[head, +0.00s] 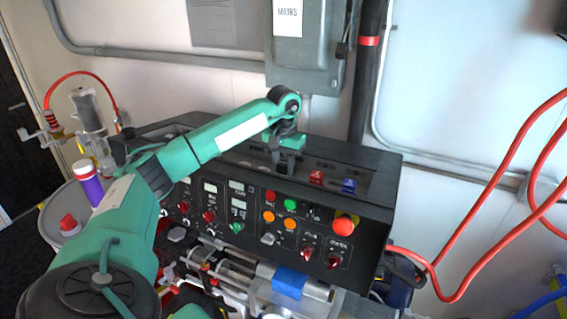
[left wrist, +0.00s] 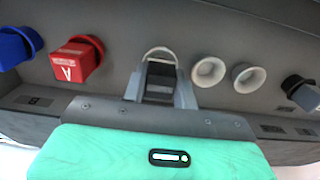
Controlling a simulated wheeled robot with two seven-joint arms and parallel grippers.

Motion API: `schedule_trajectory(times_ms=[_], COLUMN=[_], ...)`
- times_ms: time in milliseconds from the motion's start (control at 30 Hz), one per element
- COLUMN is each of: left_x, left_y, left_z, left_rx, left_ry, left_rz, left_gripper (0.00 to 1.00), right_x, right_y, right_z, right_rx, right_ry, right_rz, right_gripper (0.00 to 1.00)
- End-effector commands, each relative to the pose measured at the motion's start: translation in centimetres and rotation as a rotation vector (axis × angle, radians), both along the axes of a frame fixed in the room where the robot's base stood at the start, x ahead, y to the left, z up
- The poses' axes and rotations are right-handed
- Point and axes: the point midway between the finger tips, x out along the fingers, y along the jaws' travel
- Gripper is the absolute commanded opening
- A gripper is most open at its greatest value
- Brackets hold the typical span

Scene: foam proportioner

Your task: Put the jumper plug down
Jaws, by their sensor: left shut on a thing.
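My left gripper (head: 288,150) is over the top deck of the black console (head: 375,165). In the left wrist view the jaws (left wrist: 160,88) are shut on a dark piece, taken as the jumper plug (left wrist: 161,72), mostly hidden between the fingers. A pale curved rim shows just beyond the jaws. I cannot tell whether the plug touches the deck. A red plug marked A (left wrist: 75,62) and a blue plug (left wrist: 18,45) stand to the left in that view; the head view shows the red one (head: 316,177) and the blue one (head: 348,186). My right gripper is not in view.
Two pale-rimmed round sockets (left wrist: 208,72) and a dark knob-like piece (left wrist: 301,92) are to the right of the jaws in the wrist view. A red mushroom button (head: 346,225) is on the console front. A grey electrical box (head: 306,45) and pipe stand behind.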

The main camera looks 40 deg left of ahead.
Motion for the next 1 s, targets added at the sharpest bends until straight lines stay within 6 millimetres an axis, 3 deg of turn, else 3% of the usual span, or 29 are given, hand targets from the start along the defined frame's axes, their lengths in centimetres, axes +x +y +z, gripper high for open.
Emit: schedule_trajectory(times_ms=[500, 533, 600, 1000], left_x=[0.0, 0.0, 0.0, 0.01], left_y=[0.03, 0.03, 0.02, 0.01], left_z=[-1.04, -0.89, -0.86, -0.23], left_rx=[0.0, 0.0, 0.0, 0.0], left_ry=[-0.001, -0.001, -0.001, -0.001], left_rz=[0.001, 0.001, 0.001, 0.0], left_gripper=[0.06, 0.34, 0.48, 0.5], right_x=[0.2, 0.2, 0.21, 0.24], right_y=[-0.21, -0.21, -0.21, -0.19], right_z=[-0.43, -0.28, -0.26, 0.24], right_rx=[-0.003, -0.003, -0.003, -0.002], right_ry=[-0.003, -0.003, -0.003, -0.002], right_rz=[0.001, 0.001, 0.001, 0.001], right_gripper=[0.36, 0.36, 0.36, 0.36])
